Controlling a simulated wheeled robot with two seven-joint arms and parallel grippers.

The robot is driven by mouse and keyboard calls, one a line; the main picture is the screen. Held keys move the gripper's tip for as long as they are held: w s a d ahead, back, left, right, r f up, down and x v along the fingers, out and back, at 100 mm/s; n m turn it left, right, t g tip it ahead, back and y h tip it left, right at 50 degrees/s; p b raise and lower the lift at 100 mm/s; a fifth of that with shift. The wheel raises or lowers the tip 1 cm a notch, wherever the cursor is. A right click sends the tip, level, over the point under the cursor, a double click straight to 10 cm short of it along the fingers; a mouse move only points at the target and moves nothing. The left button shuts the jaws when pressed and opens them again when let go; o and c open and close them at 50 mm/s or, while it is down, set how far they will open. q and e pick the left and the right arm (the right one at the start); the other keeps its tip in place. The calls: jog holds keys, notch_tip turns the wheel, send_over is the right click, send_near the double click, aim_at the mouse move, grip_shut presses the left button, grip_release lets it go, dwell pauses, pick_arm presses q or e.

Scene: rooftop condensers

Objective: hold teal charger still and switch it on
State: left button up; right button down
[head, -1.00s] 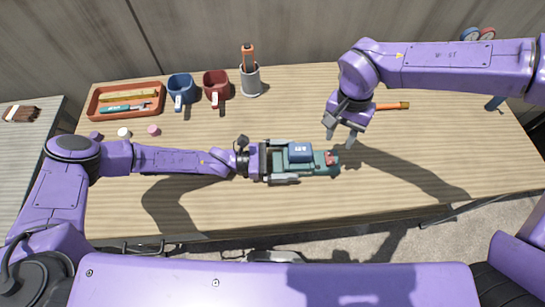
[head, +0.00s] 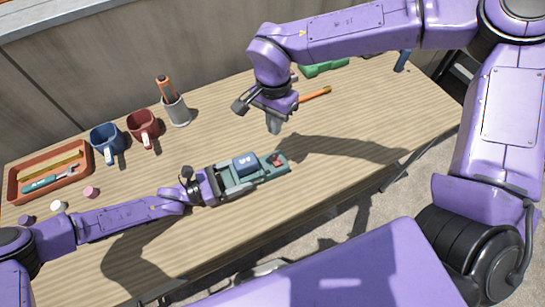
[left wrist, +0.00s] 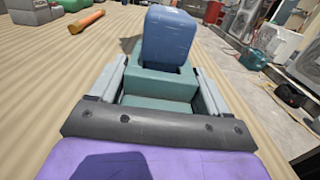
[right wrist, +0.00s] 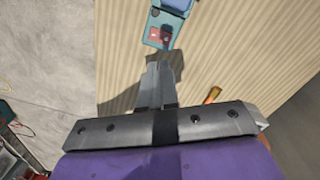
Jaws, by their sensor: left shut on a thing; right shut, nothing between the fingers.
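The teal charger (head: 262,178) lies on the wooden table with a dark blue battery block (head: 245,163) seated on it. A red switch (head: 277,160) shows at its far right end; it also shows in the right wrist view (right wrist: 165,34). My left gripper (head: 236,182) is shut on the charger, one finger along each side. In the left wrist view the blue block (left wrist: 168,38) rises between the fingers. My right gripper (head: 274,127) is shut and empty, above the table behind the charger's switch end and apart from it. I cannot tell the switch's position.
An orange tray (head: 14,191) with tools, a blue mug (head: 107,142), a red mug (head: 143,128) and a grey pen cup (head: 177,110) stand along the back left. An orange-handled tool (head: 314,95) lies right of my right gripper. The table's front right is clear.

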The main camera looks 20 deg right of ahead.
aim_at(279, 163)
jog(key=m, duration=0.8)
jog(key=r+m, duration=0.1)
jog(key=m, duration=0.7)
jog(key=r+m, duration=0.1)
jog(key=m, duration=0.7)
jog(key=shift+s+d+g, duration=0.1)
jog(key=shift+s+g, duration=0.2)
jog(key=shift+s, duration=0.05)
jog(key=shift+f, duration=0.1)
jog(key=f, duration=0.4)
jog(key=s+f, duration=0.1)
jog(key=f, duration=0.8)
jog(key=shift+s+f, duration=0.35)
jog(key=shift+s+f, duration=0.1)
jog(key=shift+f, duration=0.15)
